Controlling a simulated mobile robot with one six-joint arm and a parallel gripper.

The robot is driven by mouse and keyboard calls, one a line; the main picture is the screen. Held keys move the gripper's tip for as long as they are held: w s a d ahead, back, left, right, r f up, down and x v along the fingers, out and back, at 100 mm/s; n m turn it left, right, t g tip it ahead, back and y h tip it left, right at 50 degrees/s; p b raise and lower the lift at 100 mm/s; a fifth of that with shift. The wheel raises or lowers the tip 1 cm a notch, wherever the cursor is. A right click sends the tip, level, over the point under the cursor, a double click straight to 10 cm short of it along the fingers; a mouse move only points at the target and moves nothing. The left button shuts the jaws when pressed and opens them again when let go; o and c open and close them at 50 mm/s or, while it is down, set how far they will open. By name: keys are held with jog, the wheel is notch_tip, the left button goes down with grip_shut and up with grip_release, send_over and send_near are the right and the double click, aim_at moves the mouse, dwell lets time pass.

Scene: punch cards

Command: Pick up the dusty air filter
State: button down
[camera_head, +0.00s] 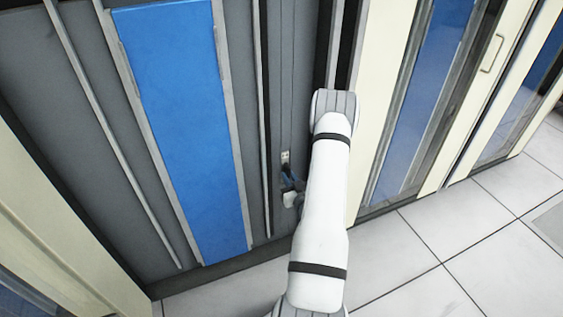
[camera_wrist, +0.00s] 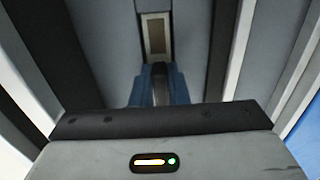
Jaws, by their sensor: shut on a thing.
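The dusty air filter (camera_wrist: 156,33) shows in the wrist view as a small brownish panel in a pale frame, at the top middle in a narrow upright grey channel. In the head view it is a small pale piece (camera_head: 286,157) on the grey cabinet front. My gripper (camera_wrist: 158,72) has its blue fingers together at the filter's near end, shut on it. In the head view my gripper (camera_head: 290,180) is small and partly hidden behind my white arm. The gripped end of the filter is hidden by the fingers. I cannot tell whether the filter is clear of the channel.
A tall grey cabinet with a blue panel (camera_head: 185,120) stands left of my gripper. Upright metal rails flank the channel. Cream cabinets with blue glass doors (camera_head: 425,90) stand at the right. The tiled floor (camera_head: 420,250) is clear at the lower right.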

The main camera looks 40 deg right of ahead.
jog(key=shift+r, duration=0.1)
jog(key=shift+r+p, duration=0.1)
jog(key=shift+p, duration=0.25)
jog(key=p+v, duration=0.1)
jog(key=v, duration=1.7)
jog(key=shift+p, duration=0.3)
jog(key=shift+s+a, duration=0.1)
